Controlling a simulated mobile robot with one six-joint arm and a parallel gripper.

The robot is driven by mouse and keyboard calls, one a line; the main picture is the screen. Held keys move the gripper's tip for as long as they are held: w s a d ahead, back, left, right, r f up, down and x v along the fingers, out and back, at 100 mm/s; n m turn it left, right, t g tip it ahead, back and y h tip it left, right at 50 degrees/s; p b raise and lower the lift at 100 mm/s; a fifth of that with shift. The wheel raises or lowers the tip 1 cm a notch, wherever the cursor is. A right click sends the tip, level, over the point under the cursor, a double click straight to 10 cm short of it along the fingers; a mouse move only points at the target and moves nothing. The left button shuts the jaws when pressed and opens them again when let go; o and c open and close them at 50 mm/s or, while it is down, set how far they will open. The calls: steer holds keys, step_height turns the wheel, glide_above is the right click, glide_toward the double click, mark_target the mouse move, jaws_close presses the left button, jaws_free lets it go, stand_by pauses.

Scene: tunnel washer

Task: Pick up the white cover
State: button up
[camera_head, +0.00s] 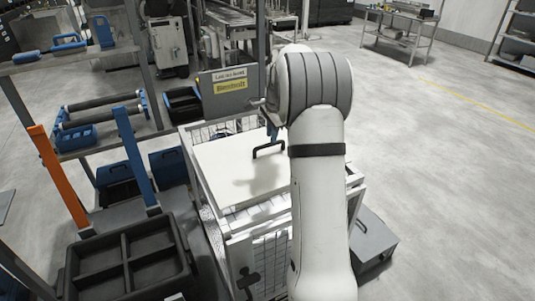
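The white cover (235,172) is a flat panel with a black handle (268,149) near its far right part. It lies on top of a white wire-mesh cage cart (240,222). My white arm reaches up from the bottom and hides the right part of the cart and cover. The end of my arm (271,122) is just above the cover near the handle, mostly behind my arm's joint. I cannot see the fingertips clearly, nor whether they touch the handle. A shadow falls on the cover below the handle.
A black compartment tray (130,262) stands at the front left, beside an orange post (58,172) and blue post (136,155). A shelf with rollers (100,125) is behind. A grey box (372,240) sits low right of the cart. The floor at right is clear.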

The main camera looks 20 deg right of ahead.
mark_target(269, 145)
steer(key=f, duration=0.3)
steer(key=w+f+p, duration=0.1)
steer(key=f, duration=0.1)
steer(key=shift+a+f, duration=0.25)
steer(key=shift+f, duration=0.1)
steer(key=shift+c, duration=0.6)
jaws_close()
